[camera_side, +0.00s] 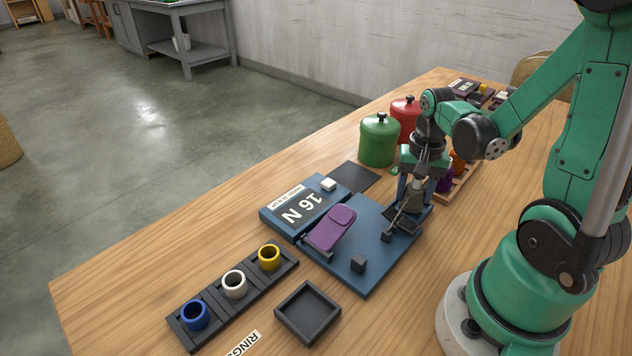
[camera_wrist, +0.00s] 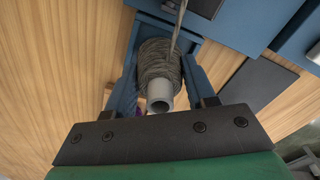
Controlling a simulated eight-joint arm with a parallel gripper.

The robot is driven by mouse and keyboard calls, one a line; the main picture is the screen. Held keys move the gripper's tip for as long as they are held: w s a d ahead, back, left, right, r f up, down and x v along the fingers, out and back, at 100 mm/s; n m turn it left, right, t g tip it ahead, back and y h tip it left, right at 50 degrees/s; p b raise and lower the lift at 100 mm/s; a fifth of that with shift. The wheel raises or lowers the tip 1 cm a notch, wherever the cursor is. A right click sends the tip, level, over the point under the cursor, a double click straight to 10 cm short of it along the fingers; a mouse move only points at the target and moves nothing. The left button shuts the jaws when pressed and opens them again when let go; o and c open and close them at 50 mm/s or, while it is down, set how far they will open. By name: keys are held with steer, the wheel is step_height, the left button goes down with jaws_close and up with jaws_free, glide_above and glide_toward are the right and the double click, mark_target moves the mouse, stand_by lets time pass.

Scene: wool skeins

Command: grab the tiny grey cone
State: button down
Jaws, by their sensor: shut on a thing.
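The tiny grey cone (camera_wrist: 158,68) is a dark grey wound skein on a pale grey tube, seen in the wrist view. The tube end points toward the camera. My gripper (camera_wrist: 161,50) is shut on it, with one blue finger on each side. A grey strand runs from the cone up to the top of the picture. In the side view the grey cone (camera_side: 414,198) is small between the fingers of my gripper (camera_side: 413,200), over the right end of a blue base. Its lower end is partly hidden, and I cannot tell whether it touches the base.
Green (camera_side: 380,143) and red (camera_side: 403,112) canisters stand behind. An empty dark tray (camera_side: 307,312) and ring rack (camera_side: 228,300) are in front.

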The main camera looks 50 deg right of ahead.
steer(key=shift+r, duration=0.15)
step_height(320, 180, up, 25)
stand_by(0.8)
